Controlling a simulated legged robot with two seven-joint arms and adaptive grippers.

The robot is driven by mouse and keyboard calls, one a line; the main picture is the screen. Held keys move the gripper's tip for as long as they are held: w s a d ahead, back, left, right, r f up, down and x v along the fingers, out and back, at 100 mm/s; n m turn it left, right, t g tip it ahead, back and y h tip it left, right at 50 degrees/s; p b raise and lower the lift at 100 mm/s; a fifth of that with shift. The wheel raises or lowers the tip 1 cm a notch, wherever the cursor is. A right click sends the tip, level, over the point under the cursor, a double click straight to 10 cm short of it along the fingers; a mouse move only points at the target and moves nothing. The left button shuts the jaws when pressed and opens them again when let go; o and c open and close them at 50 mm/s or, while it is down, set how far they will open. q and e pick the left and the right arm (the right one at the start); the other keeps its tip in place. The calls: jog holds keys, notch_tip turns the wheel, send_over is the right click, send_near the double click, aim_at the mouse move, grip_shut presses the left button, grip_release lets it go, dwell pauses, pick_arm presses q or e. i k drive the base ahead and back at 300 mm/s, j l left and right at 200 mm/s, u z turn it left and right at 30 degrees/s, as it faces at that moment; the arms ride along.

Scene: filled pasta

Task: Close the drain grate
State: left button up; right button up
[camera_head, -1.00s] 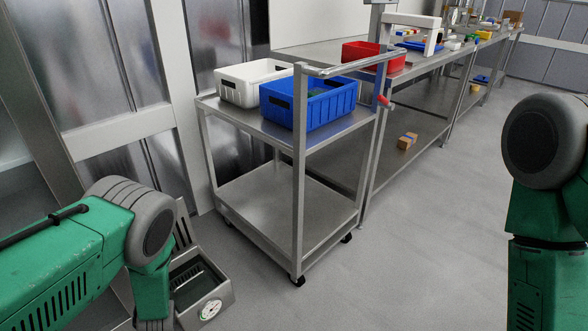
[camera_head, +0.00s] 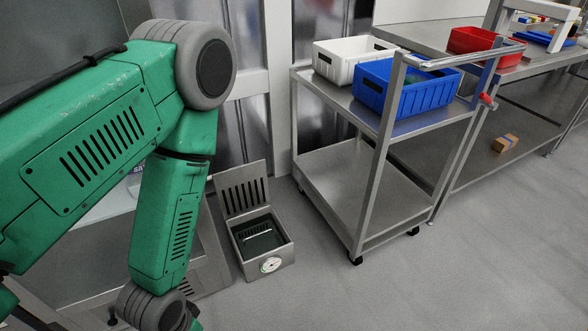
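The drain grate (camera_head: 243,196) is a slotted steel lid standing raised at the back of a square metal drain box (camera_head: 280,257) on the floor. The box is open at the top and its dark inside shows, with a light slotted piece in it. A round white gauge (camera_head: 271,265) sits on its front. My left arm comes in from the left and bends down beside the box, on its left side. My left gripper is out of view below the frame. My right arm and gripper are not in view.
A steel cart with a blue bin (camera_head: 405,91) and a white bin (camera_head: 349,59) stands right of the drain box. A steel bench with a red bin (camera_head: 484,45) is farther right. Grey floor (camera_head: 340,295) in front is clear.

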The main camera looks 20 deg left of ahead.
aim_at(240, 189)
jog(key=u, duration=1.1)
jog(key=i+l+u, duration=0.1)
jog(key=u, duration=0.4)
jog(key=i+l+u, duration=0.1)
jog(key=u, duration=0.4)
jog(key=l+u, duration=0.2)
jog(key=u, duration=0.25)
jog(key=i+l, duration=0.1)
jog(key=l, duration=0.3)
jog(key=i+l, duration=0.1)
jog(key=l, duration=0.3)
jog(key=i+l, duration=0.1)
jog(key=l, duration=0.3)
jog(key=i+l, duration=0.1)
jog(key=l, duration=0.3)
jog(key=u, duration=0.05)
